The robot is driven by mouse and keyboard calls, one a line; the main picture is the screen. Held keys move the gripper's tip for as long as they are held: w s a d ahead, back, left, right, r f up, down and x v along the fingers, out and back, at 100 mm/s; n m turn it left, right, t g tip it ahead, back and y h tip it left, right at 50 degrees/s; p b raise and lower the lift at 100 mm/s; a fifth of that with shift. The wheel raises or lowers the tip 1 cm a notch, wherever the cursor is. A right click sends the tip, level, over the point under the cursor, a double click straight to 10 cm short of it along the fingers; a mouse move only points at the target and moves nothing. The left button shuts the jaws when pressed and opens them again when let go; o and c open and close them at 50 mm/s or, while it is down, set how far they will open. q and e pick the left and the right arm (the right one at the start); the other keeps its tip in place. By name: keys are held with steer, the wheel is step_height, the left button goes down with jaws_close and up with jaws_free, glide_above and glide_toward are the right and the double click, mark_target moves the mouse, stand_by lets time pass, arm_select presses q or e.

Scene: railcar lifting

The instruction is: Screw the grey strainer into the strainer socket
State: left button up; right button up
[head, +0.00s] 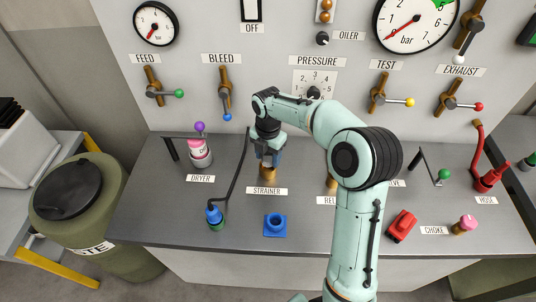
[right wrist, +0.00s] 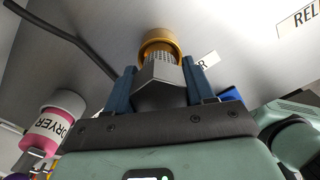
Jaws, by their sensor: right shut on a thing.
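My right gripper (head: 268,158) is above the brass strainer socket (head: 268,173), behind the STRAINER label (head: 267,191). In the right wrist view its two blue fingers (right wrist: 159,72) are shut on the grey strainer (right wrist: 158,72), a hex body with a perforated mesh end. The mesh end points at the brass socket (right wrist: 158,40) and overlaps its opening in this view. I cannot tell how deep it sits in the socket. In the head view the strainer is mostly hidden by the gripper. My left gripper is not in view.
A pink-and-white dryer (head: 199,151) stands left of the strainer socket. A black hose runs to a blue fitting (head: 214,216). A blue square block (head: 275,225), a red part (head: 401,226) and a pink-topped choke part (head: 465,225) are on the bench. Valves line the panel behind.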

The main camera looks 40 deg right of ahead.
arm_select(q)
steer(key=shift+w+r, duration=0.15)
arm_select(e)
steer(key=shift+f, duration=0.15)
stand_by(0.4)
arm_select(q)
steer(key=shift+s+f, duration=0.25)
arm_select(e)
steer(key=shift+f, duration=0.35)
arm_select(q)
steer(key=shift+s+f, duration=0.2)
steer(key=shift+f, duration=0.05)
arm_select(e)
steer(key=shift+f, duration=0.5)
steer(key=o, duration=1.3)
step_height(320, 180, up, 13)
steer(key=shift+w+f+p, duration=0.1)
steer(key=shift+p, duration=0.55)
steer(key=shift+r, duration=0.3)
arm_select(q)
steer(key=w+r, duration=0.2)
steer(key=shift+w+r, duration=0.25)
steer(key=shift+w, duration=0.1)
